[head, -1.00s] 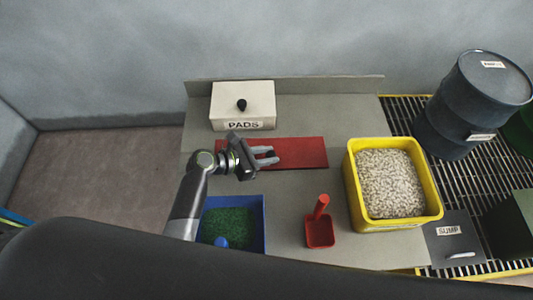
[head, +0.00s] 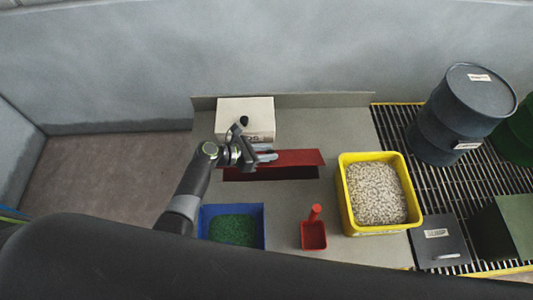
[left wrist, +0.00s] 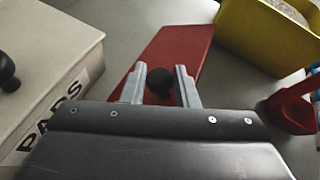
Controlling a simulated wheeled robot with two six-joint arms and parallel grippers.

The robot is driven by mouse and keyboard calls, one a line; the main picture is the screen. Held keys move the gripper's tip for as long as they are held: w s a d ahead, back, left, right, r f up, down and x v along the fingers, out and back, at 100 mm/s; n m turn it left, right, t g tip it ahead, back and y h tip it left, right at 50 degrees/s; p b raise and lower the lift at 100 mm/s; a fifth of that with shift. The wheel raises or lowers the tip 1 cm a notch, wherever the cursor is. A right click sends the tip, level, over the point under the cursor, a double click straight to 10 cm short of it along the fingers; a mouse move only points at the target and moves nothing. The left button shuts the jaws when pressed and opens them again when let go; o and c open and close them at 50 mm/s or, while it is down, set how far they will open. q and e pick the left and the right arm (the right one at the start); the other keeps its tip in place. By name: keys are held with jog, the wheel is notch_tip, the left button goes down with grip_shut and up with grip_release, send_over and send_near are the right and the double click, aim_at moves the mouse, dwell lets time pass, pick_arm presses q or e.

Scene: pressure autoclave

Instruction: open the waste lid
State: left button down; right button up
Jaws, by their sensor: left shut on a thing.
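The red waste lid (head: 302,157) is a flat panel on the grey bench, tilted up with a dark opening (head: 285,174) showing below its near edge. My left gripper (head: 266,153) is at the lid's left part. In the left wrist view, my left gripper (left wrist: 160,86) has its two fingers on either side of the lid's black knob (left wrist: 160,80) and is shut on it. The lid (left wrist: 180,50) stretches away behind the knob in that view. The inside of the opening is too dark to make out. My right gripper is not in view.
A white PADS box (head: 262,114) stands just behind the gripper. A blue tray of green granules (head: 264,238), a red scoop (head: 313,235) and a yellow bin of pale pellets (head: 345,190) stand nearby. A drum (head: 440,120) and a SUMP cover (head: 437,250) are at right.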

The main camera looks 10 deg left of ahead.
pick_arm(q)
jog(key=shift+w+a+r+n+p, duration=0.2)
jog(key=shift+w+r+n+p, duration=0.1)
jog(key=shift+w+p, duration=0.1)
jog(key=shift+f, duration=0.15)
